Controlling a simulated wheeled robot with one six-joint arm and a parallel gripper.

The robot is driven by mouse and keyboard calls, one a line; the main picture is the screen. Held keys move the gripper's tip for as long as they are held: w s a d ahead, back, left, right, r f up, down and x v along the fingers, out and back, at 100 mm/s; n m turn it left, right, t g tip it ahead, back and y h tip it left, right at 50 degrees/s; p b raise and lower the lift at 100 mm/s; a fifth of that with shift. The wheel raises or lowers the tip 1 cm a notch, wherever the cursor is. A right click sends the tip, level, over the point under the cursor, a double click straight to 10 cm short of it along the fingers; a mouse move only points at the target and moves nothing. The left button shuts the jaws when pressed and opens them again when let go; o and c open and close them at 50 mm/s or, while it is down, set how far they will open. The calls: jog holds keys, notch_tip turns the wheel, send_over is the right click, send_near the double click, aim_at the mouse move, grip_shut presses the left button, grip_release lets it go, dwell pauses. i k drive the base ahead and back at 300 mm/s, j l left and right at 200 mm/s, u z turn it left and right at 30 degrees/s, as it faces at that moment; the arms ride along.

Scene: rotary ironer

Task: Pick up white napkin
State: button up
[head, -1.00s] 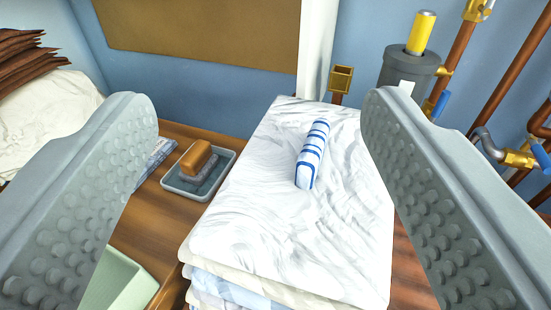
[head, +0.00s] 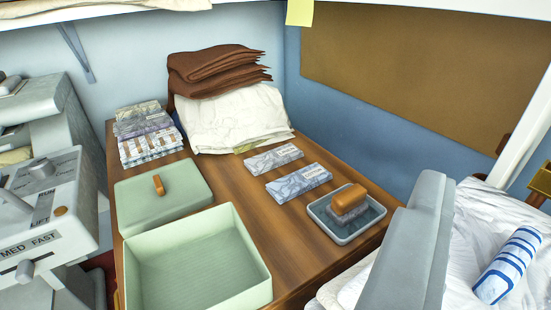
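A rolled white cloth with blue stripes (head: 508,264) lies at the right edge of the head view, on a crumpled white cloth (head: 475,222) that tops a linen stack. I cannot tell whether either is the white napkin. One grey finger of my gripper (head: 408,250) shows at the lower right, left of the striped roll and covering part of the stack. The other finger is out of view. The gap beside the visible finger is clear, so the gripper appears open, with nothing seen held.
A wooden table holds an open green box (head: 200,262), its lid (head: 162,195), a brush on a grey tray (head: 345,228), folded patterned cloths (head: 298,181), a white cloth pile (head: 235,122) and brown cloths (head: 215,70). A control-panelled machine (head: 45,205) stands left.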

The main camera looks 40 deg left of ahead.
aim_at(261, 164)
jog(key=k+j, duration=0.1)
jog(key=j, duration=1.7)
jog(key=i, duration=0.05)
